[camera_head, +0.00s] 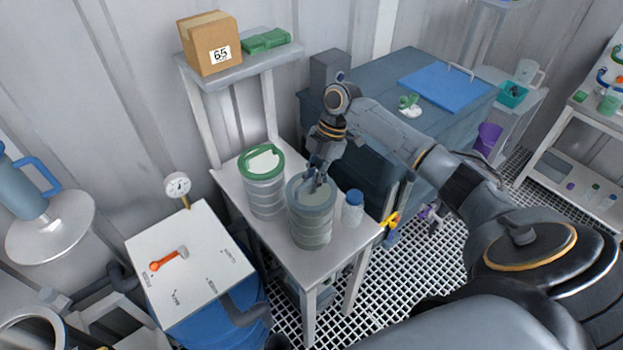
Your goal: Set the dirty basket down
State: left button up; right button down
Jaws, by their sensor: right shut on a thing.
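A grey-rimmed, ribbed cylindrical basket (311,228) is at the front of the small white table (341,262). My right gripper (318,185) reaches down from above to its top and is shut on it. The fingertips are partly hidden within the rim. I cannot tell whether the basket's base touches the tabletop or is slightly above it. A similar ribbed basket with a green rim (263,190) stands behind it to the left, on the same table. Neither is plainly marked as dirty. My left gripper is not in view.
A blue-capped bottle (352,208) stands close to the right of the grey-rimmed basket. A raised shelf behind holds a cardboard box (212,43) and a green pack (265,40). A white-topped blue vessel (190,262) with a gauge (177,186) is at left.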

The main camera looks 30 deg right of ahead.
jog(key=c, duration=1.4)
grip_release()
jog(key=shift+d+r, duration=0.1)
jog(key=shift+r, duration=0.2)
jog(key=b+v, duration=0.3)
jog(key=v, duration=0.7)
jog(key=shift+r, duration=0.25)
jog(key=shift+d+r, duration=0.2)
jog(key=shift+r, duration=0.3)
